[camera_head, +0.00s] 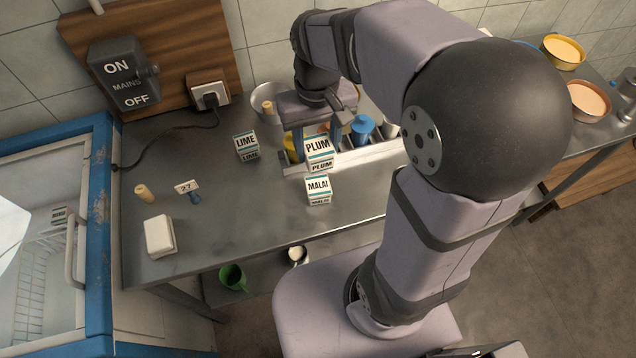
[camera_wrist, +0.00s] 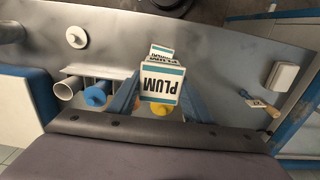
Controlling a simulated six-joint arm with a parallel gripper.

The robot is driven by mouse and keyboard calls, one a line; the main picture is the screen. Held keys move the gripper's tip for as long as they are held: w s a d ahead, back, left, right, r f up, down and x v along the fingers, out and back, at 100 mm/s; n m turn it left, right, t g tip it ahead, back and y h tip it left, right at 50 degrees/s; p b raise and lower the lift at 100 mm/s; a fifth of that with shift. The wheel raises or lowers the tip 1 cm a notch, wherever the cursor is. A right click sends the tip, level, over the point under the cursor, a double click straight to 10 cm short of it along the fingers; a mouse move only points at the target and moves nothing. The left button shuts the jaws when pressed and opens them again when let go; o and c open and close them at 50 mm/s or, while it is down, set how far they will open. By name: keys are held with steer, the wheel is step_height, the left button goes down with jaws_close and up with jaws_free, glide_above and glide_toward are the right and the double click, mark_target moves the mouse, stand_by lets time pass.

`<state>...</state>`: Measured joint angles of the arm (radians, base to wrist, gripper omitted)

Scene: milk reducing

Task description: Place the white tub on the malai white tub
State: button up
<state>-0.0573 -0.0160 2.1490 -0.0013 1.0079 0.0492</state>
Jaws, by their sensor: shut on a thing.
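My gripper (camera_head: 317,137) is shut on a white tub with a teal band marked PLUM (camera_head: 319,150). In the wrist view, its two blue fingers (camera_wrist: 160,98) stand either side of the PLUM tub (camera_wrist: 162,83). The white tub marked MALAI (camera_head: 318,189) stands on the steel counter, just below the PLUM tub in the head view and clear of my fingers. In the wrist view, part of a tub (camera_wrist: 161,52) shows beyond the PLUM tub. The PLUM tub appears raised; its height above the counter is hard to tell.
A LIME tub (camera_head: 246,146) stands to the left. A rack (camera_head: 357,157) holding a blue item (camera_head: 362,129) is behind the MALAI tub. Counter (camera_head: 270,213) around MALAI is clear.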

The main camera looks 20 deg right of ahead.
steer(key=p, duration=0.1)
glide_above(317, 183)
steer(key=shift+f, duration=5)
steer(key=shift+f, duration=0.1)
steer(key=o, duration=1.1)
step_height(317, 183, up, 12)
steer(key=shift+r+b, duration=0.1)
steer(key=shift+b, duration=0.2)
steer(key=s+f, duration=0.3)
steer(key=s+d+f, duration=0.1)
steer(key=s+f, duration=0.1)
steer(key=f, duration=0.1)
steer(key=s+f, duration=0.2)
steer(key=s, duration=0.1)
steer(key=shift+s+d+f, duration=0.3)
steer(key=shift+d+f, duration=0.1)
